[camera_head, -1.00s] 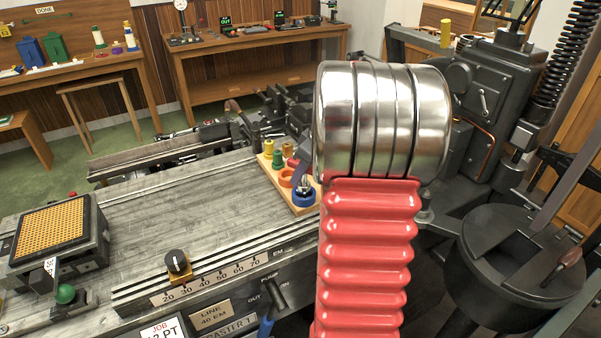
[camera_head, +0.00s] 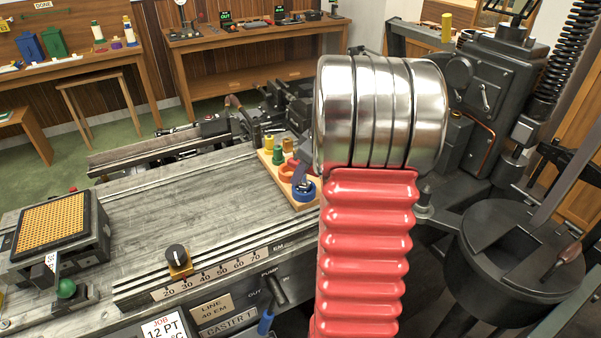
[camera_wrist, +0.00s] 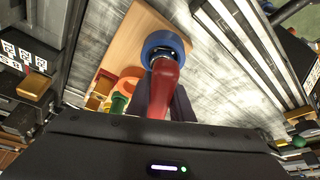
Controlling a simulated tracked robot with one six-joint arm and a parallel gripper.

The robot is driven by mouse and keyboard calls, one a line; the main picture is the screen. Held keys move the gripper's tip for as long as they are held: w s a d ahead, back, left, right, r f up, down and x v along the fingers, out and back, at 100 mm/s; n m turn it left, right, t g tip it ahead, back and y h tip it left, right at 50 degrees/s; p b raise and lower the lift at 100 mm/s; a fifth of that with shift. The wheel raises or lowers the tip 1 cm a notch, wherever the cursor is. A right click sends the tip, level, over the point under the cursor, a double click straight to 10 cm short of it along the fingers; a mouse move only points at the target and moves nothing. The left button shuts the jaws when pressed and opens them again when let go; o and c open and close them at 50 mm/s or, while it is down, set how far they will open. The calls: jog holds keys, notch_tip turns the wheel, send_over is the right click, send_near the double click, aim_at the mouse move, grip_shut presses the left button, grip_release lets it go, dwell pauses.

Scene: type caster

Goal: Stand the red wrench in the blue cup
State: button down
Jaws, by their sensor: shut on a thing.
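The blue cup (camera_head: 304,193) is a low ring at the near end of a wooden board; it also shows in the wrist view (camera_wrist: 172,39). The red wrench (camera_wrist: 165,76) is between the dark fingers of my gripper (camera_wrist: 166,95), which is shut on its red handle. Its metal end points into the opening of the blue cup and appears to be inside the rim; how deep it sits I cannot tell. In the head view my gripper (camera_head: 302,175) is just above the cup, and my red arm hides part of the area to the right.
An orange cup (camera_head: 286,174) stands next to the blue one on the wooden board (camera_head: 270,170), with green (camera_head: 277,157) and yellow (camera_head: 269,143) pieces behind. The grey machine bed (camera_head: 200,205) to the left is mostly clear. A dark round pot (camera_head: 520,260) stands at the right.

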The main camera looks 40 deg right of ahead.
jog(key=shift+f, duration=0.15)
jog(key=c, duration=1.5)
grip_release()
jog(key=v, duration=1.3)
jog(key=shift+s+r, duration=0.2)
jog(key=shift+r, duration=0.1)
